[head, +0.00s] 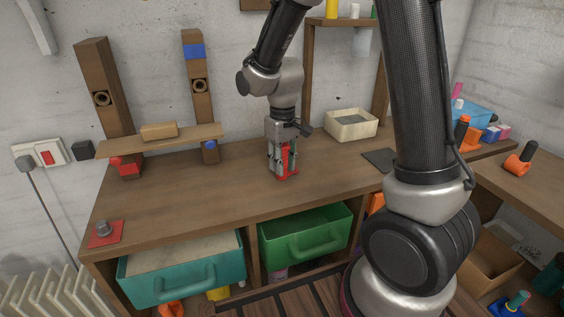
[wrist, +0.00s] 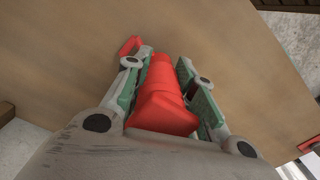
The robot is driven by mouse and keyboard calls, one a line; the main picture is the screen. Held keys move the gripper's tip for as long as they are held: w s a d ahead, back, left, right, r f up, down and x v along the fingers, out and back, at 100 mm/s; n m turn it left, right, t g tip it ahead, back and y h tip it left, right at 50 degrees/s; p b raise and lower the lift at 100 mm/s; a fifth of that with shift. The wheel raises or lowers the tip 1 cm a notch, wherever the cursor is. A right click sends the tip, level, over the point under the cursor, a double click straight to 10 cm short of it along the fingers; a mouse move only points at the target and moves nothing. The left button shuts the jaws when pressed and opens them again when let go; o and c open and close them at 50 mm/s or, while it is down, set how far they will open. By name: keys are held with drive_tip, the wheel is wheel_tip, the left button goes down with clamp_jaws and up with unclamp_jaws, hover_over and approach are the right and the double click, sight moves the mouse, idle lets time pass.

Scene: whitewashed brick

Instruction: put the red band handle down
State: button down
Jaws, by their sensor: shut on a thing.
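My gripper (head: 283,158) is over the middle of the wooden bench and points down. It is shut on a red handle (head: 292,160), which I take to be the red band handle. In the wrist view the red handle (wrist: 163,95) sits between the two green-padded fingers of my gripper (wrist: 168,82). A red part shows below the fingertips, close to the bench top. I cannot tell whether it touches the bench. A small red piece (wrist: 131,45) shows beside the left finger in the wrist view.
The wooden bench top (head: 220,183) is clear around my gripper. A cream tray (head: 352,137) stands behind right, and a dark flat pad (head: 379,160) lies to the right. A board (head: 190,137) spans two posts at left. Teal (head: 183,279) and green (head: 312,245) drawers are below.

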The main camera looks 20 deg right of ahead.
drive_tip(key=shift+f, duration=0.1)
drive_tip(key=c, duration=1.2)
unclamp_jaws()
